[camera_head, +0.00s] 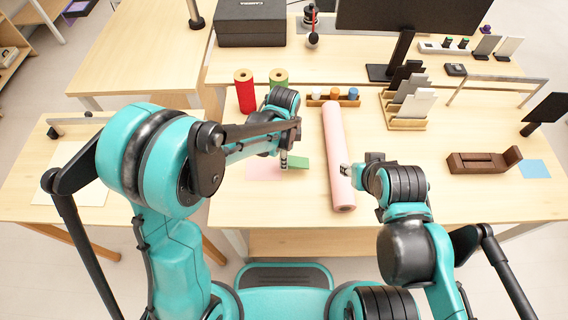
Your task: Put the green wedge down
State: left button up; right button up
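The green wedge (299,162) shows as a small flat green shape at the right end of a pink sheet (262,171) on the table. My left gripper (284,162) points down at the wedge's left edge and hides part of it. I cannot tell whether its fingers are closed on the wedge, or whether the wedge touches the table. My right gripper (346,169) is beside a long pink roll (338,150), pointing left. Its fingers are too small to read.
A red spool (244,92) and an olive spool (278,78) stand behind my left gripper. A rack of small jars (333,98) and a card holder (407,122) are farther back. A dark brown wooden block (482,162) is at right. The front table strip is mostly clear.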

pick_arm(q)
jog(key=shift+f+b, duration=0.65)
jog(key=shift+f, duration=1.1)
jog(key=shift+f, duration=0.15)
jog(key=o, duration=1.1)
jog(key=shift+o, duration=0.2)
